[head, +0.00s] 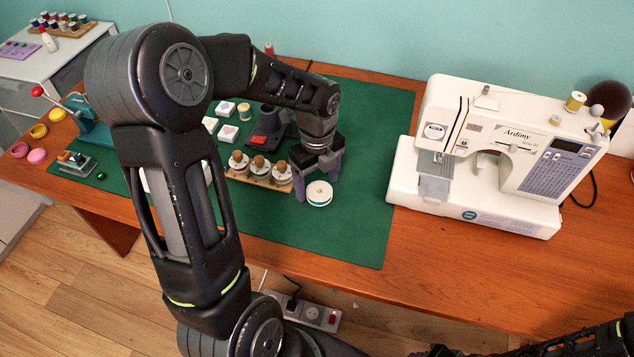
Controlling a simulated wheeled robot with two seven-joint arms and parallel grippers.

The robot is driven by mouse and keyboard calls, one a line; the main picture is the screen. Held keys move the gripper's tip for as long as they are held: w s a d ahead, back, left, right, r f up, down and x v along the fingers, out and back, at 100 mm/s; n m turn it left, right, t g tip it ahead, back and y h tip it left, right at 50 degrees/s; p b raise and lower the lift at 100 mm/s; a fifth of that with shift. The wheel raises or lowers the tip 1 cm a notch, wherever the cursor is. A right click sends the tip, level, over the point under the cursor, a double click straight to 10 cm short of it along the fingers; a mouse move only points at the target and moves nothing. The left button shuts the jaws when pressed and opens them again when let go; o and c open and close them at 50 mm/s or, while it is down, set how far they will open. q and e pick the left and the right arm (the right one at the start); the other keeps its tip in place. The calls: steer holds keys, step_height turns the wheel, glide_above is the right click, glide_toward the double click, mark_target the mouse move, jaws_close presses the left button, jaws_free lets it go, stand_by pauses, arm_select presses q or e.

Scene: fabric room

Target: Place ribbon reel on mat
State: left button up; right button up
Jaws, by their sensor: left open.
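I cannot tell whether the fingers touch the reel.
A wooden stand with several wooden-knobbed pieces (258,164) stands just left of the reel. A white sewing machine (500,150) stands to the right. Small white boxes (228,133) lie behind the stand. The mat's front right area is clear.

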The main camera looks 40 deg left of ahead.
mark_target(317, 189)
arm_select(q)
step_height(317, 189, up, 11)
stand_by(0.3)
steer(key=shift+d, duration=0.1)
stand_by(0.5)
